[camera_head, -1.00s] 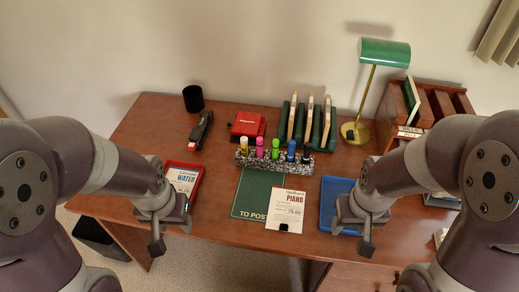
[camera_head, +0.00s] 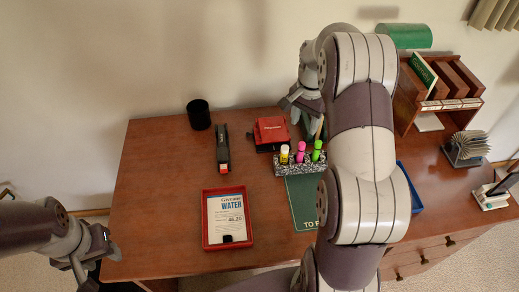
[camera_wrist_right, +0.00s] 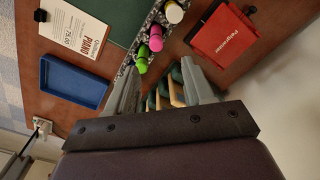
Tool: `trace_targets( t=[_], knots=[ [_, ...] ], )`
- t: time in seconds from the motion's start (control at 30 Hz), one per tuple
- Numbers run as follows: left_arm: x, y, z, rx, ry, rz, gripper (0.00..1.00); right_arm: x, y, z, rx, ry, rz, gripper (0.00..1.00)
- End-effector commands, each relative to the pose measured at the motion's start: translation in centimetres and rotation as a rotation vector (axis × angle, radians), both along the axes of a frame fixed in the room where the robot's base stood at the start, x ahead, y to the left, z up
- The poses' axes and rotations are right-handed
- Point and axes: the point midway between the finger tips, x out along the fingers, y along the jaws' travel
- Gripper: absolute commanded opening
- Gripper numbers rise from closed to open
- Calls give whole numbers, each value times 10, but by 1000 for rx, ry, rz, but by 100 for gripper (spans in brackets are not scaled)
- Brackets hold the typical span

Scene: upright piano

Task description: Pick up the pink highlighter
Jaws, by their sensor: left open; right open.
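The pink highlighter (camera_head: 301,147) stands in a speckled black-and-white holder (camera_head: 290,170), between a yellow highlighter (camera_head: 284,153) and a green one (camera_head: 317,149). In the right wrist view the pink highlighter (camera_wrist_right: 156,38) is beyond the fingertips, between the green one (camera_wrist_right: 142,62) and a whitish-capped one (camera_wrist_right: 174,12). My right gripper (camera_head: 305,112) is open and empty, above and behind the holder; its spread fingers (camera_wrist_right: 158,78) also show in the right wrist view. My left gripper (camera_head: 92,262) is open, off the desk's front left edge. My right arm hides the holder's right part.
A red tray (camera_head: 205,240) is in front. A green rack with wooden pieces (camera_wrist_right: 172,92) lies under my right gripper.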

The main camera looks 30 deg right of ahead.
Motion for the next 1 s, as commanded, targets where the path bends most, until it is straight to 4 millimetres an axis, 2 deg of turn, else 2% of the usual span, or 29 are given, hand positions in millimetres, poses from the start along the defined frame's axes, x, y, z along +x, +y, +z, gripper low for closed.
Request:
trace_targets(
  t=[0.07, 0.23, 0.5, 0.67, 0.9, 1.0],
  knots=[
    [0, 0, 0, 0, 0, 0, 48, 2, -1, 7, 3, 4, -62, 52],
    [0, 0, 0, 0, 0, 0, 48, -4, 2, 0, 16, 32, -136, 52],
    [0, 0, 1, 0, 0, 0, 48, -4, 2, -56, 16, 30, -140, 52],
    [0, 0, 2, 0, 0, 0, 48, -4, 1, -75, 16, 30, -139, 52],
    [0, 0, 6, 0, 0, 0, 48, -5, -1, -116, 15, 30, -139, 52],
    [0, 0, 6, 0, 0, 0, 48, -5, -1, -120, 15, 26, -138, 52]
  ],
)
